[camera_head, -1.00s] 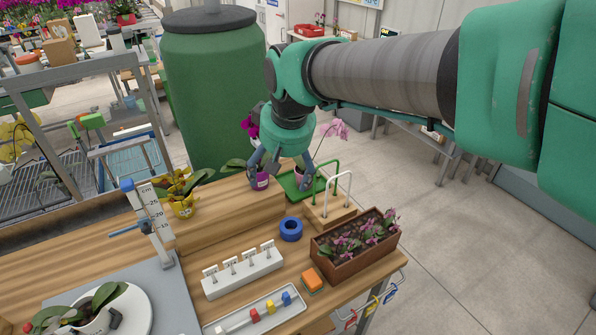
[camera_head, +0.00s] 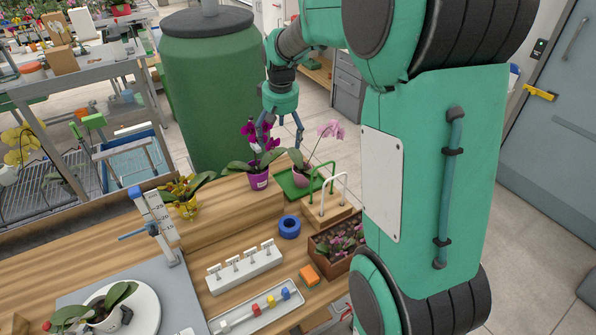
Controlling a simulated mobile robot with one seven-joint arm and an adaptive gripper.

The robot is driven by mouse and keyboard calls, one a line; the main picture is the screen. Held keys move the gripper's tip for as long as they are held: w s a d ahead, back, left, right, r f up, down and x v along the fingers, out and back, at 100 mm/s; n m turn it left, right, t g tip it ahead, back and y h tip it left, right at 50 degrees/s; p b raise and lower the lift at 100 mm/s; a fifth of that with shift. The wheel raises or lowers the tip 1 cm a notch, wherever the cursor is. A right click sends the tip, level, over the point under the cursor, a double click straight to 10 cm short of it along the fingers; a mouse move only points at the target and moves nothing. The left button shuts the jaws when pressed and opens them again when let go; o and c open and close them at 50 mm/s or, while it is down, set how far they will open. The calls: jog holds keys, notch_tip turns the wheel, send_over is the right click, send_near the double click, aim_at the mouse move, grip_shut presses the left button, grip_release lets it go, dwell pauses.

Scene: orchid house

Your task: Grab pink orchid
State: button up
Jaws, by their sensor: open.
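The pink orchid (camera_head: 329,130) has pale pink blooms on an arching stem and stands in a pink pot (camera_head: 301,176) on a green tray (camera_head: 288,190) at the far end of the bench. A purple orchid (camera_head: 257,142) in a purple pot (camera_head: 258,180) stands just left of it. My gripper (camera_head: 283,146) is open, fingers pointing down, above and behind the two pots, between the purple blooms and the pink stem. It seems to hold nothing. Whether a finger touches a leaf or stem I cannot tell.
A blue tape roll (camera_head: 289,227), a brown planter (camera_head: 327,245) and a yellow orchid (camera_head: 187,196) share the bench. A green barrel (camera_head: 208,100) stands behind.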

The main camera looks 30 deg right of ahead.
jog(key=w+d+f+g+p, duration=0.1)
jog(key=w+d+f+p, duration=0.3)
jog(key=w+d+f, duration=0.5)
jog(key=g+p, duration=0.1)
jog(key=p, duration=0.3)
send_over(302, 173)
jog(key=w, duration=0.1)
notch_tip(302, 173, down, 11)
jog(key=shift+d+f, duration=0.4)
jog(key=shift+d, duration=0.1)
jog(key=shift+f, duration=4.3)
jog(key=shift+f, duration=0.1)
jog(key=shift+a+f, duration=0.1)
jog(key=shift+f, duration=2.4)
